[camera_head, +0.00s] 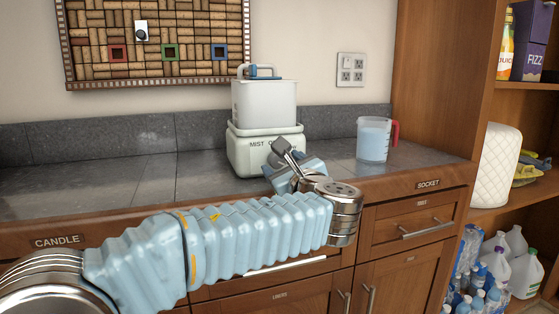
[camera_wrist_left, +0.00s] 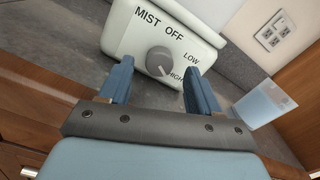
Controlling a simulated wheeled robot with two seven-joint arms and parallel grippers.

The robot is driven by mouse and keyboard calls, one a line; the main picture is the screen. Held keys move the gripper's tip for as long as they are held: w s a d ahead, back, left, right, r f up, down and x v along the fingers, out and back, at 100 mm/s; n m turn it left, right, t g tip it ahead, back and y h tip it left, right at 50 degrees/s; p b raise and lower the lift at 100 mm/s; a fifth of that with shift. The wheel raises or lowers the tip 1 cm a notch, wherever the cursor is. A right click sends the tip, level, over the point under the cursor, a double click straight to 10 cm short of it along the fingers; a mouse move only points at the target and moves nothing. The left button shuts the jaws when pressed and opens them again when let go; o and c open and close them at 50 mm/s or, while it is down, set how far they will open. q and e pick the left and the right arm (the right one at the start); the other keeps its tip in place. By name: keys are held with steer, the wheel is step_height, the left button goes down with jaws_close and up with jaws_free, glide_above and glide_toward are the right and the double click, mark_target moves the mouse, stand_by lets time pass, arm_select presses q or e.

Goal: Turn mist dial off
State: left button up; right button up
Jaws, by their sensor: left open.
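The mist machine (camera_head: 255,148) is a white humidifier base with a tank on top, standing on the grey counter. In the left wrist view its front panel (camera_wrist_left: 125,42) reads MIST, OFF, LOW and HIGH around a round grey dial (camera_wrist_left: 158,60). The dial's light pointer mark appears to face the HIGH label. My left gripper (camera_wrist_left: 157,74) is open, its two blue fingers on either side of the dial in that view and seemingly short of it. In the head view my left gripper (camera_head: 283,165) is in front of the base and hides the dial. My right gripper is not in view.
A measuring jug (camera_head: 374,139) with a red handle stands on the counter to the right. The counter's left part (camera_head: 90,170) is clear. Wooden drawers run below the counter edge. A shelf unit with bottles stands at the far right.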

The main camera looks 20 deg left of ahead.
mark_target(276, 160)
arm_select(q)
steer(key=shift+x, duration=1.4)
